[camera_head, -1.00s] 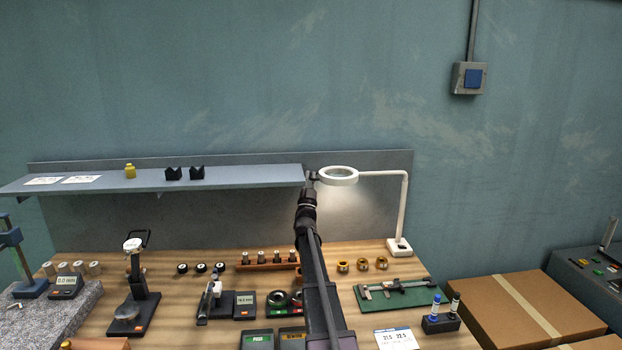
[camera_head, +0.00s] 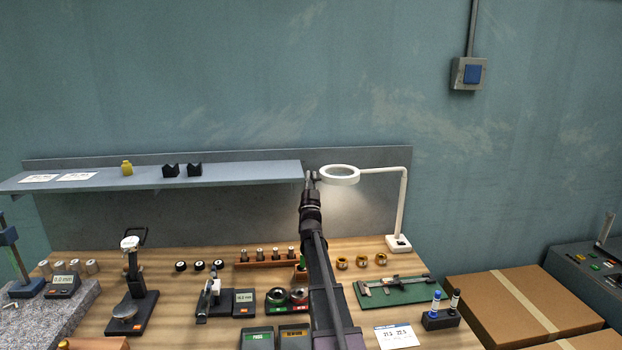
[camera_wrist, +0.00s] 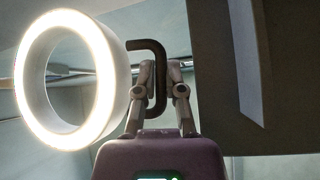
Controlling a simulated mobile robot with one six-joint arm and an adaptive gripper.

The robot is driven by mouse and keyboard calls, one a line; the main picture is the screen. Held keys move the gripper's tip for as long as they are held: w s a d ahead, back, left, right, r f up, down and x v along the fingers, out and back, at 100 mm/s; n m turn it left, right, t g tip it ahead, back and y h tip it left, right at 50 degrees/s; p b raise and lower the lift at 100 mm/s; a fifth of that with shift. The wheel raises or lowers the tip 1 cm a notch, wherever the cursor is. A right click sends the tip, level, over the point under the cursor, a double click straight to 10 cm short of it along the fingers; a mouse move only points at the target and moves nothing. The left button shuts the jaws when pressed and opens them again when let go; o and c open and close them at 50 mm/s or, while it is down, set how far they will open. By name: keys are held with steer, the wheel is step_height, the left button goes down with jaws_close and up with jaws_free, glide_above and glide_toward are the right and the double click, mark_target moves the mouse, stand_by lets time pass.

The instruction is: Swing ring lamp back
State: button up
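The ring lamp's white glowing ring (camera_head: 340,175) hangs above the bench at the end of a white arm, over a white post (camera_head: 402,205). In the wrist view the lit ring (camera_wrist: 70,78) fills the left side. A dark bent handle (camera_wrist: 147,45) stands beside the ring, on its right. My gripper (camera_wrist: 161,75) has its two fingers on either side of the handle's upright part, close against it, and appears shut on it. In the head view my gripper (camera_head: 311,177) is at the ring's left edge, and the handle is too small to make out.
A blue-grey shelf (camera_head: 225,174) ends just left of my gripper. A grey back panel (camera_head: 375,157) stands behind the lamp. Below are brass rings (camera_head: 361,261), a caliper on a green mat (camera_head: 410,297) and several gauges. Cardboard boxes (camera_head: 500,320) stand at the right.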

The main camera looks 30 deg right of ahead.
steer(key=shift+o, duration=0.7)
steer(key=shift+s+d, duration=0.15)
steer(key=shift+a, duration=0.25)
